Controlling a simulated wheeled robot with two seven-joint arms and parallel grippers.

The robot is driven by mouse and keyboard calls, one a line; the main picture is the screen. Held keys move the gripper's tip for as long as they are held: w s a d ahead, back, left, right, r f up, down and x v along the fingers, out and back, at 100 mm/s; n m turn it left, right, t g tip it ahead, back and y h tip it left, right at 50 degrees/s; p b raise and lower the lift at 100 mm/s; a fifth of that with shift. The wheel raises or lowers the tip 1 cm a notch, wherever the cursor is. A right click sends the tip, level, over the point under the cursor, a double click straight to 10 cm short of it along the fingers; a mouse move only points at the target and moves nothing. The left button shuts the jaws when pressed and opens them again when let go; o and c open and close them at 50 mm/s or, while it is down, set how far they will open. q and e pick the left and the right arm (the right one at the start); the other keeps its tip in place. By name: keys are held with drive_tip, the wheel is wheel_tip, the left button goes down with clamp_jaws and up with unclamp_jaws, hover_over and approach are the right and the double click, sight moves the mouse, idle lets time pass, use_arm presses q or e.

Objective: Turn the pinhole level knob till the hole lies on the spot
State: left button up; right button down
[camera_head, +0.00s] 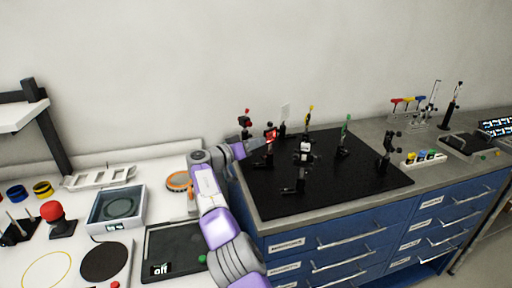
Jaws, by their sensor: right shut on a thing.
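My right gripper (260,143) reaches in over the left edge of the black optical breadboard (345,185). It is at a post-mounted holder with a red part on top (270,132), and it is shut on what looks like the holder's small knob. The knob itself is hidden by the fingers and too small to make out. The pinhole and the light spot cannot be told apart at this size. My left gripper is not in view.
Several other mounts stand on the breadboard, including a green-topped one (345,130), a yellow-topped one (308,115) and a black one (387,150). Another red-topped mount (245,116) stands behind my gripper. A dark panel reading "off" (170,250) lies on the white bench.

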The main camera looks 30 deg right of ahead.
drive_tip(key=m, duration=2.4)
drive_tip(key=shift+w+a+m+b, duration=0.1)
drive_tip(key=shift+m+b, duration=0.2)
drive_tip(key=shift+b, duration=0.1)
drive_tip(key=shift+m, duration=0.3)
drive_tip(key=c, duration=1.1)
unclamp_jaws()
drive_tip(key=shift+a, duration=0.1)
drive_tip(key=shift+o, duration=0.2)
